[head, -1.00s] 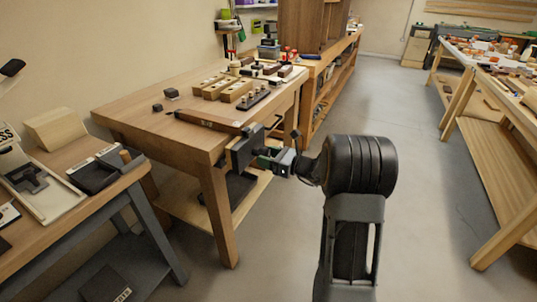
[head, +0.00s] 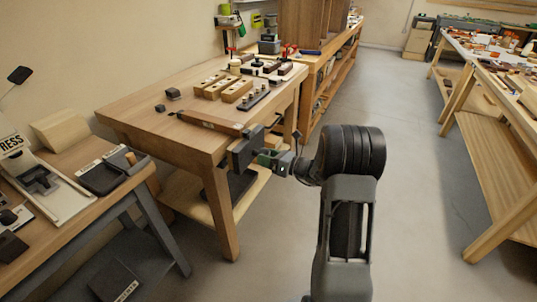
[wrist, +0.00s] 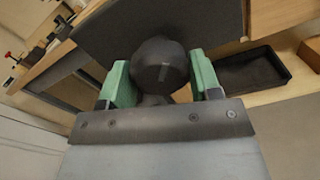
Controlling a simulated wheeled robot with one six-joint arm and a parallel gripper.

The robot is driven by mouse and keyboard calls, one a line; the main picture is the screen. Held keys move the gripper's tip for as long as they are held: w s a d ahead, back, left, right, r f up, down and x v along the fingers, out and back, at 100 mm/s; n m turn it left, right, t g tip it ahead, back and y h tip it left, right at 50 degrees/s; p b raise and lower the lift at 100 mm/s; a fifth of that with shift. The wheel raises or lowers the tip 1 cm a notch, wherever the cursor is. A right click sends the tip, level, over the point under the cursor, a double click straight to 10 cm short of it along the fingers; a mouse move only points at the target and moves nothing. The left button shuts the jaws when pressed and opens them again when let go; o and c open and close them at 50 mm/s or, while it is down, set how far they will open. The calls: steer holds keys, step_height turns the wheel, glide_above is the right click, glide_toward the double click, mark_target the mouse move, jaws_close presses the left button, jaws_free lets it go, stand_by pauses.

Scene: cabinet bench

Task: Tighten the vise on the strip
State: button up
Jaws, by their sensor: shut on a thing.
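The vise (head: 241,154) is a dark block on the front right corner of the wooden bench. Its dark plate also fills the upper part of the wrist view (wrist: 105,38). A long brown strip (head: 209,122) lies along the bench top, with its right end close to the vise. I cannot tell whether the jaws touch it. My gripper (head: 270,160) is at the vise's outer side. In the wrist view, its green fingers (wrist: 160,82) are shut on a dark round knob (wrist: 158,64) in front of the plate. The knob's far side is hidden.
The bench (head: 150,103) holds wooden blocks (head: 236,92), a dark rack of pegs (head: 254,100) and small dark pieces. A lower desk (head: 65,215) with trays stands at left. A dark tray (wrist: 252,70) lies below.

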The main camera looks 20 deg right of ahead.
steer(key=shift+r+m+p, duration=0.15)
steer(key=shift+m+p, duration=1.55)
steer(key=shift+p, duration=0.65)
steer(key=shift+m+p, duration=0.4)
steer(key=shift+p, duration=0.05)
steer(key=shift+w+m+p, duration=0.1)
steer(key=shift+m+p, duration=0.9)
steer(key=shift+p, duration=0.3)
steer(key=shift+m+p, duration=1)
steer(key=shift+p, duration=0.05)
steer(key=shift+m+p, duration=0.6)
steer(key=shift+p, duration=0.1)
steer(key=shift+m+p, duration=0.4)
steer(key=shift+p, duration=0.05)
steer(key=shift+m+p, duration=0.65)
steer(key=shift+m, duration=0.15)
